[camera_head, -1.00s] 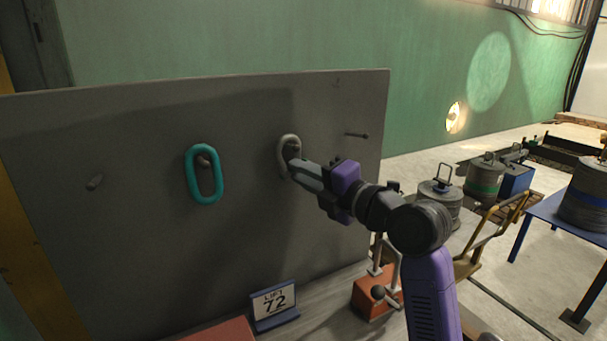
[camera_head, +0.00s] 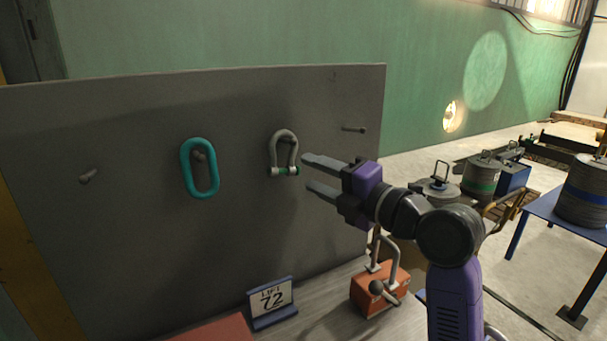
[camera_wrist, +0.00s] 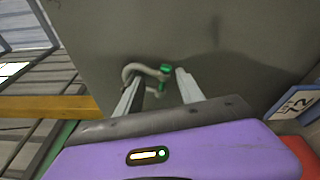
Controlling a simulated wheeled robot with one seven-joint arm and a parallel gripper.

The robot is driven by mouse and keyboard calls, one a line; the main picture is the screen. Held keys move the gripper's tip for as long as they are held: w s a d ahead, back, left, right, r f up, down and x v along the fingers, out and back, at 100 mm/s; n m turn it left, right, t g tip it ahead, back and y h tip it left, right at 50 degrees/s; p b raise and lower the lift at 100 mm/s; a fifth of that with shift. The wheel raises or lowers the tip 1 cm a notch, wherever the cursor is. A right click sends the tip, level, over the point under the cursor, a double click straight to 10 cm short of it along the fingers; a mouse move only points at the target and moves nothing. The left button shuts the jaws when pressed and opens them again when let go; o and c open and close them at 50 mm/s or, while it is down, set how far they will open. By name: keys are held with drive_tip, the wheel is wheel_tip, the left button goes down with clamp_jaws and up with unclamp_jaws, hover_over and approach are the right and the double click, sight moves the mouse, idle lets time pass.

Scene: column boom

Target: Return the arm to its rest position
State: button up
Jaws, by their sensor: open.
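My gripper (camera_head: 307,177) is open and empty, its two fingers pointing left toward the grey board (camera_head: 240,110). A grey shackle with a green-ended pin (camera_head: 284,140) hangs on the board just left of the fingertips, apart from them in the head view. In the wrist view the shackle (camera_wrist: 158,71) shows beyond and between the fingers (camera_wrist: 160,82). A teal oval link (camera_head: 186,170) hangs on a peg further left. My purple and black arm comes up from the lower right.
Bare pegs stick out at the board's left (camera_head: 89,176) and right (camera_head: 354,128). A blue table (camera_head: 548,207) and several drums stand at right.

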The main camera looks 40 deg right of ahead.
drive_tip(key=shift+s+d, duration=0.1)
drive_tip(key=shift+s, duration=1.45)
